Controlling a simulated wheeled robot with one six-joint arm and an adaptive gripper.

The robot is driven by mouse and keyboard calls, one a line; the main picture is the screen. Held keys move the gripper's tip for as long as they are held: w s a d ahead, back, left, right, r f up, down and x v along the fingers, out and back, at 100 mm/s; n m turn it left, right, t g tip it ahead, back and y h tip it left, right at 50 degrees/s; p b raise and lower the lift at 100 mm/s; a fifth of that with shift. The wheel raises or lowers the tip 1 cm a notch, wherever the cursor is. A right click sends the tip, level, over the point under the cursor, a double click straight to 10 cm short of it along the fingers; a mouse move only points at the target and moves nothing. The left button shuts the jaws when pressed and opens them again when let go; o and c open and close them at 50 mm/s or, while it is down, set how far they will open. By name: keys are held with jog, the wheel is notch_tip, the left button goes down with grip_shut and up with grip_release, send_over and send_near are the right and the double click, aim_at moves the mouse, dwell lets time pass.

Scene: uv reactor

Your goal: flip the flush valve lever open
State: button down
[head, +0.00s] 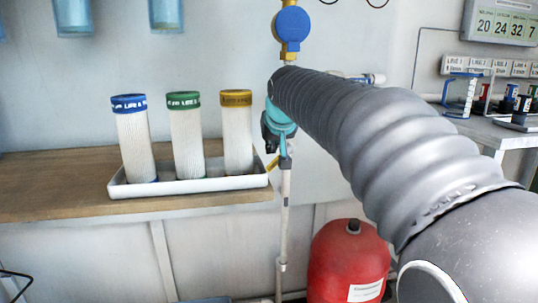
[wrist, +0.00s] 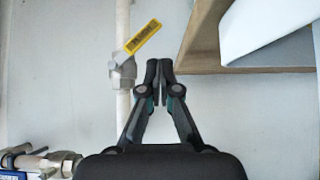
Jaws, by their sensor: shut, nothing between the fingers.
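The flush valve lever (wrist: 142,37) is a yellow handle with dark lettering. In the wrist view it slants up and right from the metal valve body (wrist: 123,72) on a pale pipe. In the head view the yellow lever (head: 272,163) shows small, between the white tray and the pipe (head: 285,205). My gripper (wrist: 165,66) is shut and empty. In the wrist view its fingertips appear just right of the valve body and below the lever's free end, with a visible gap. In the head view my arm crosses in front of the piping, and my fingertips cannot be made out.
A wooden bench (head: 60,190) holds a white tray (head: 200,184) with three capped filter cartridges, close to the lever. The bench edge (wrist: 205,45) is near my fingers' right side in the wrist view. A red tank (head: 345,262) stands below. Metal fittings (wrist: 45,160) lie lower left.

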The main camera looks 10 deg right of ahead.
jog(key=shift+v, duration=2)
jog(key=shift+d+f, duration=0.1)
